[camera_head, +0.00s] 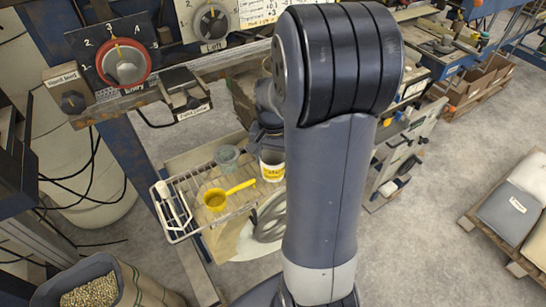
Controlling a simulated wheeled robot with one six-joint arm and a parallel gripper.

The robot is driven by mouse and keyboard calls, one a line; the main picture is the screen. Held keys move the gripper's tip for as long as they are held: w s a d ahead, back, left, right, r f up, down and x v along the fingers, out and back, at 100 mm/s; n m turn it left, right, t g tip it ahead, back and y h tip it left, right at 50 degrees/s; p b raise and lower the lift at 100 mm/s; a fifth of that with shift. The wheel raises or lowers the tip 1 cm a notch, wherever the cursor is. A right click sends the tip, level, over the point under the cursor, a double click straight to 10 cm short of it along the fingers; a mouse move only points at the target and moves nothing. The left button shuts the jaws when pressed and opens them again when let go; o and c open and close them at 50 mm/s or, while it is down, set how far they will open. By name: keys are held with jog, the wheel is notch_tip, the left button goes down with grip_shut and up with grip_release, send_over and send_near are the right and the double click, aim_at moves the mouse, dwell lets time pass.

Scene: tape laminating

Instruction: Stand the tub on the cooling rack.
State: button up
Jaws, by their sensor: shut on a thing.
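The tub (271,171) is white with a yellow label and appears upright at the right end of the cooling rack (183,232). My gripper (270,153) is directly above the tub and shut on its upper part. My own arm hides much of the gripper and the tub's right side. I cannot tell whether the tub's base touches the rack. The rack is a pale wire frame left of my arm.
A yellow scoop (215,199) lies on the rack, its handle pointing right towards the tub. A clear greenish cup (227,156) stands behind it. A dial panel (122,62) overhangs behind.

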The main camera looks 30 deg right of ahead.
jog(key=o, duration=1)
jog(key=shift+o, duration=0.2)
notch_tip(320, 180, up, 12)
jog(key=shift+r, duration=0.15)
